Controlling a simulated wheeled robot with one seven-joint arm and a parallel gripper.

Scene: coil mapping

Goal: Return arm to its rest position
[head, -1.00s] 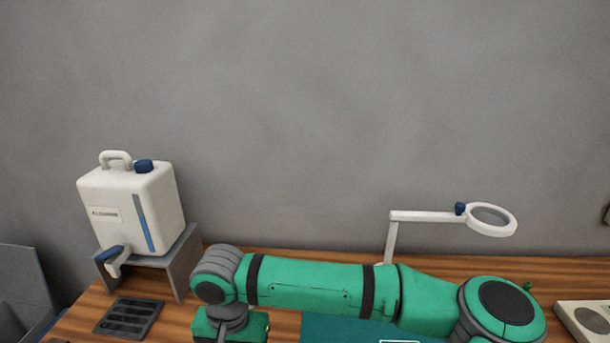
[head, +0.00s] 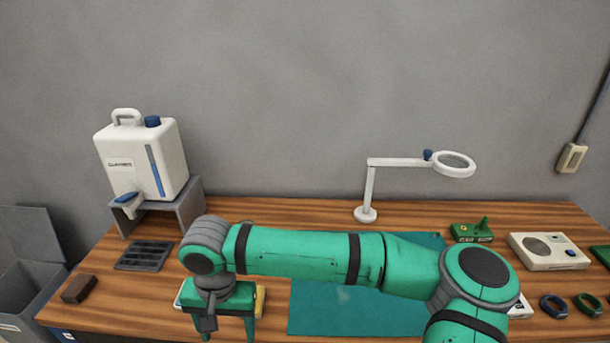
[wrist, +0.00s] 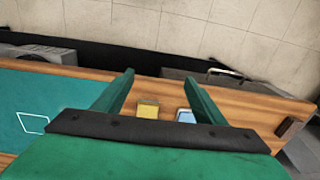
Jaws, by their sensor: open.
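My green arm stretches from the lower right across the bench to the left in the head view. My gripper (head: 225,328) hangs at its left end with the fingers pointing down in front of the bench items. In the wrist view my gripper (wrist: 160,88) shows two green fingers spread apart with nothing held between them. A yellow block (wrist: 148,109) and a light blue block (wrist: 186,116) lie on the bench beyond the fingers. The yellow one is partly hidden behind my gripper in the head view (head: 261,298).
A teal mat (head: 310,318) lies under my arm. A white device (head: 545,252) is at right. A grey bin (head: 30,280) is left of the bench.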

